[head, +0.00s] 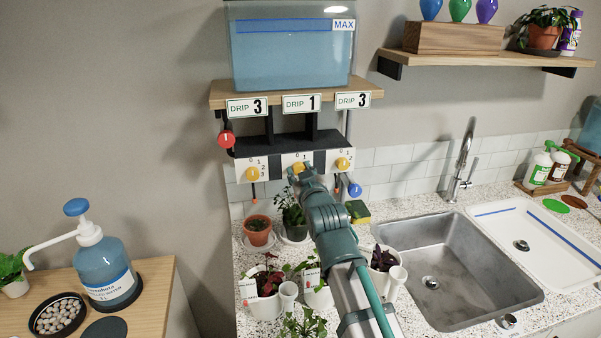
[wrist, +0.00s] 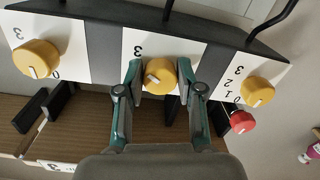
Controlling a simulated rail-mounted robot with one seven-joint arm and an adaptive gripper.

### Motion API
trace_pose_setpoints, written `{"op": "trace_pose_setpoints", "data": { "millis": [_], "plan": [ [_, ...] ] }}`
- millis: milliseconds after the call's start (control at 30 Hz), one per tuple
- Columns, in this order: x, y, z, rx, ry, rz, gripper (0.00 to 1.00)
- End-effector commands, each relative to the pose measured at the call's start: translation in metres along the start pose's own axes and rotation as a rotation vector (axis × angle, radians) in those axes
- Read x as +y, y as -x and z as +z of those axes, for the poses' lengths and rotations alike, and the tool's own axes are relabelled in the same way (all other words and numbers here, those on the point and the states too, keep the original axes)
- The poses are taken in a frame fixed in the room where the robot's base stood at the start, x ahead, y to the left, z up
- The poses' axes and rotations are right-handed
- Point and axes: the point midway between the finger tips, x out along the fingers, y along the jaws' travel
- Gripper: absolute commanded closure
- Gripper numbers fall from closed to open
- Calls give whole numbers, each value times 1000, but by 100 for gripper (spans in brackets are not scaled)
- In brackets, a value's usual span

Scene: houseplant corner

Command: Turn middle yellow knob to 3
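The middle yellow knob (head: 299,168) is on the valve panel under the shelf, mostly hidden behind my gripper (head: 298,175) in the head view. The wrist view is upside down. There the middle knob (wrist: 160,74) sits between the two green fingertips of my gripper (wrist: 160,72), with a white mark at its lower left. The fingers straddle the knob and look spread slightly wider than it; firm contact is not visible. The sign above the middle knob (head: 301,103) reads DRIP 1. A 3 shows on its dial plate in the wrist view.
A red valve handle (head: 226,139) and a blue one (head: 354,190) flank the panel. Potted plants (head: 258,230) stand below; a water tank (head: 290,55) stands above.

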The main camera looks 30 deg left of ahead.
Motion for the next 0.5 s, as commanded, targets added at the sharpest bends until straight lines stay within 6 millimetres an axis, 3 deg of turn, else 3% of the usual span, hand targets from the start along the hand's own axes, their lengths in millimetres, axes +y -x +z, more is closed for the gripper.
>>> {"op": "trace_pose_setpoints", "data": {
  "millis": [33,100,500],
  "plan": [
    [0,0,0,0,0,0,52],
    [0,0,0,0,1,0,41],
    [0,3,0,1,2,0,40]
  ]
}}
